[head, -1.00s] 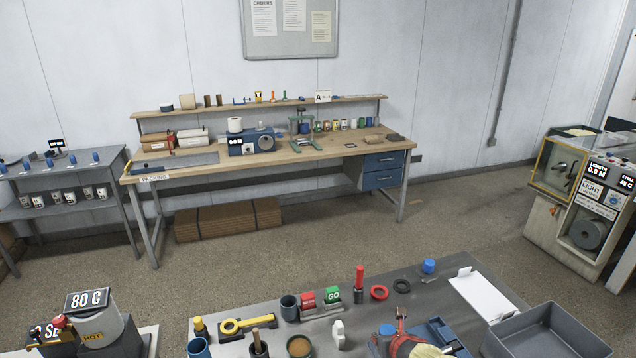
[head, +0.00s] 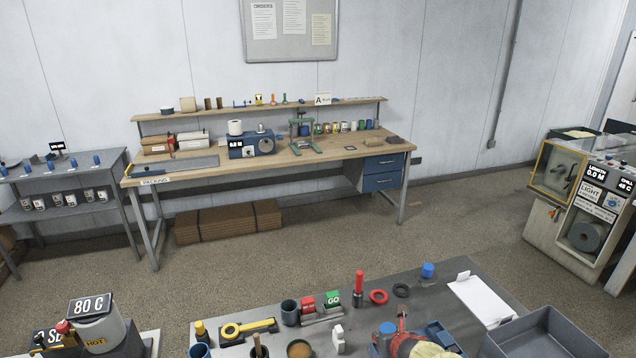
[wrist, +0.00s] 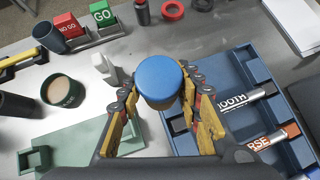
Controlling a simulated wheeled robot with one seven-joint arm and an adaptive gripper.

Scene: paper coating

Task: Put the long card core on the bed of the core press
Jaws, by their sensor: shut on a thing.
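My gripper (wrist: 160,95) is shut on a round blue-topped thing (wrist: 160,78), seen from above between the two yellow-padded fingers in the wrist view. A blue top (head: 388,328) also shows at the bottom of the head view. Two short brown tubes (head: 207,103) (head: 219,102) stand upright on the far bench shelf; I cannot tell whether either is the long card core. A green upright frame with a base (head: 305,143) stands on that bench.
Close by stand a dark cup (head: 290,312), red and green GO blocks (head: 332,298), a white piece (wrist: 112,70) and a green cup (wrist: 62,92). A grey bin (head: 545,325) stands far right.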

